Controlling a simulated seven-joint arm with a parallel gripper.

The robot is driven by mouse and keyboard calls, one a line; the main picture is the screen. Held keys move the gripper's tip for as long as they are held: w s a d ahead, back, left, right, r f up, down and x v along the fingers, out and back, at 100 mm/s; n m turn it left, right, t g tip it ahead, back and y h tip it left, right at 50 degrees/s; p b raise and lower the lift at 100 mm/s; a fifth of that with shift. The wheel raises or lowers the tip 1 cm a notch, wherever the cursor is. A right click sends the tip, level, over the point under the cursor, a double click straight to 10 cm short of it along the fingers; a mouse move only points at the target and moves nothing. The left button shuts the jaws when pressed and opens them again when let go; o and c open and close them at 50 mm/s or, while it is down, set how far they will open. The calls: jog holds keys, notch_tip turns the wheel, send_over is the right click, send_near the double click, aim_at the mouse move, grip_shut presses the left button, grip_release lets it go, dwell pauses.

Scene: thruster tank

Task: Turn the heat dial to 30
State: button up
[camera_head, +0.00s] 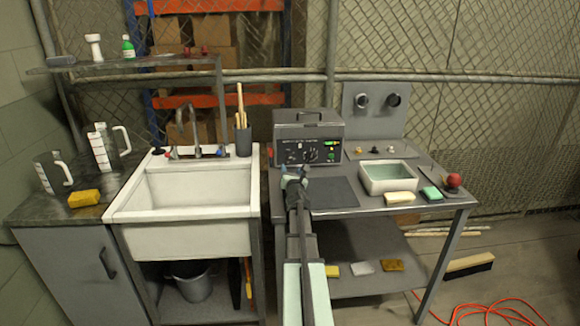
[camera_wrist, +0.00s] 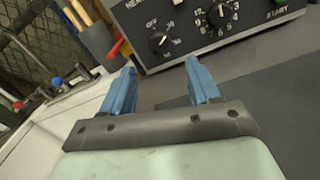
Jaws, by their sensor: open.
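The heat dial (camera_wrist: 158,41) is a small black knob on the dark front panel of the control box (camera_head: 308,130). In the wrist view it has OFF at its upper left and a 30 mark at its upper right. I cannot tell for sure where its pointer stands. A larger timer dial (camera_wrist: 219,15) with a numbered ring sits to its right. My gripper (camera_wrist: 161,75) has two blue fingers, spread apart and empty. The heat dial shows beyond the gap between the fingertips, apart from them. In the head view my gripper (camera_head: 294,174) is just in front of the box.
A dark mat (camera_head: 332,192) lies on the bench before the box. A white basin (camera_head: 388,180) stands to its right. At left are the sink (camera_head: 185,200), its faucet (camera_head: 187,130) and a dark cup of wooden-handled tools (camera_head: 243,141).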

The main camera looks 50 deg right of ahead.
jog(key=v, duration=0.5)
jog(key=shift+s, duration=0.1)
dwell(0.3)
